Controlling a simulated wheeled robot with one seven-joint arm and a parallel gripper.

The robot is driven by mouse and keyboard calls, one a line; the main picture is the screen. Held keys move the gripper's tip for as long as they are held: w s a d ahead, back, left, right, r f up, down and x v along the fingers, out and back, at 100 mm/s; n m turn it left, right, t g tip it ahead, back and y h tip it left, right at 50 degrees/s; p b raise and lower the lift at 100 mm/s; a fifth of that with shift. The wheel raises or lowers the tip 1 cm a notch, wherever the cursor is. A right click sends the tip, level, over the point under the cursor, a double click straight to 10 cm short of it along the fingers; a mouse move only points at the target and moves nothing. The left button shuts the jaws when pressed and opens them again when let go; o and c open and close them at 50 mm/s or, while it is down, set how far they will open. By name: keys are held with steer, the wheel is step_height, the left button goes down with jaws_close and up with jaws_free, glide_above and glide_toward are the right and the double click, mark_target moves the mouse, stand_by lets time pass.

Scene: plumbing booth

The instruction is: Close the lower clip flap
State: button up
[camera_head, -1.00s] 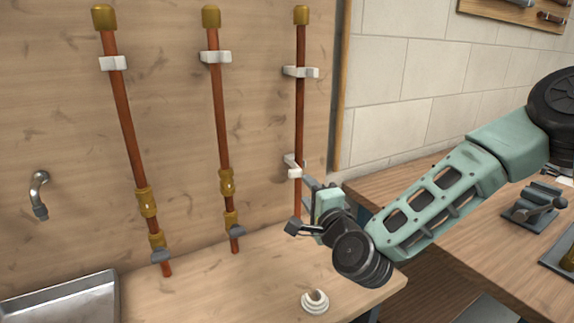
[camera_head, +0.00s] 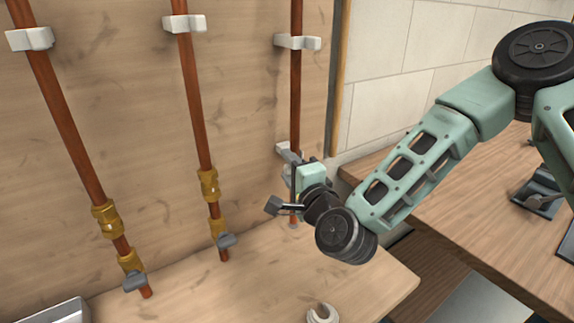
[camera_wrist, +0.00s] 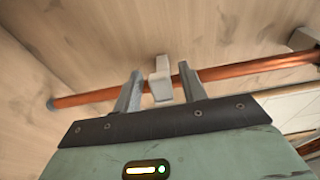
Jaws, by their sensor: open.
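The lower white clip (camera_head: 287,151) sits on the right-hand copper pipe, partly hidden behind my gripper in the head view. In the wrist view, the clip (camera_wrist: 160,82) stands between my fingertips, with its pale flap sticking out toward me. The copper pipe (camera_wrist: 100,96) runs across behind the fingers. My gripper (camera_wrist: 160,90) is open, with one finger on each side of the clip; I cannot tell whether either touches it. In the head view my gripper (camera_head: 297,180) is at the pipe's lower part.
The upper clip (camera_head: 297,42) holds the same pipe higher up. Two more copper pipes with brass fittings (camera_head: 208,185) stand to the left. A white ring-shaped part (camera_head: 322,313) lies on the bench (camera_head: 260,285). The wall between the pipes is clear.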

jaws_close()
